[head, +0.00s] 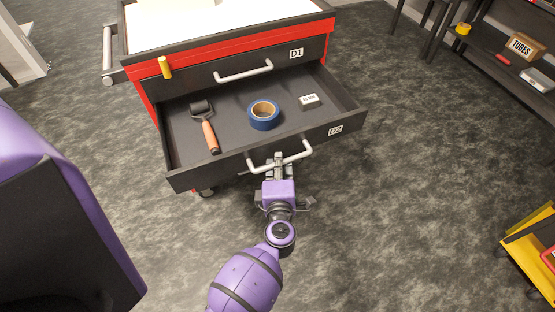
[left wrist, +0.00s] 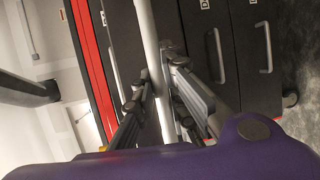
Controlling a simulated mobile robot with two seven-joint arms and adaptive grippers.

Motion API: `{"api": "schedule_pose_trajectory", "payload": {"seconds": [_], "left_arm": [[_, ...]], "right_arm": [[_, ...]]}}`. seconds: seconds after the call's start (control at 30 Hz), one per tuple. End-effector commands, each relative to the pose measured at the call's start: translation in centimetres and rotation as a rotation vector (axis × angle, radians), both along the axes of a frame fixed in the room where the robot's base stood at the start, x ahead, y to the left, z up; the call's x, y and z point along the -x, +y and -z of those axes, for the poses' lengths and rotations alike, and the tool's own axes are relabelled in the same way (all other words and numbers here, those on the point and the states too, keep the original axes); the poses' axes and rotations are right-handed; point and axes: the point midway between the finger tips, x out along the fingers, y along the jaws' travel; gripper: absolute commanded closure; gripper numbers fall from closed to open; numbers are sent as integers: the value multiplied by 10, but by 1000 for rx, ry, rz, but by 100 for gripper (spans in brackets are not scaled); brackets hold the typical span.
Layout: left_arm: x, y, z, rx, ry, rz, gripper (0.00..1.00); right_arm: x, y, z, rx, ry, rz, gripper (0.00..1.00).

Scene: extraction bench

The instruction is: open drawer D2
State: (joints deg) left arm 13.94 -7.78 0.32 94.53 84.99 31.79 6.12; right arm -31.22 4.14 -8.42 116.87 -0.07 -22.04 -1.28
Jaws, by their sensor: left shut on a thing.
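Drawer D2 (head: 258,152) of the red and black cabinet is pulled well out, and its inside shows in the head view. Its label (head: 335,130) is at the right of its front. My left gripper (head: 277,164) is shut on the pale bar handle (head: 299,153) of D2. In the left wrist view the handle (left wrist: 149,45) runs between the two fingers of the left gripper (left wrist: 160,85). My right gripper is not in view.
D2 holds a roller with an orange handle (head: 210,136), a blue tape roll (head: 264,118) and a small labelled box (head: 309,101). Drawer D1 (head: 240,72) above is shut. A yellow cart (head: 530,250) stands at the right; the floor between is clear.

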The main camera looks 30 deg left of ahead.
Motion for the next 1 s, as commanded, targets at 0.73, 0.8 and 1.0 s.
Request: {"api": "schedule_pose_trajectory", "payload": {"seconds": [0.73, 0.8, 1.0], "left_arm": [[-1, -2, -2, 2, -5, 1, 70], [-1, -2, -2, 1, -4, 1, 70], [7, -5, -2, 1, -2, 1, 70]], "right_arm": [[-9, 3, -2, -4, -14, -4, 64], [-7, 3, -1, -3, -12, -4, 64], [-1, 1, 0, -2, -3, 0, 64]]}}
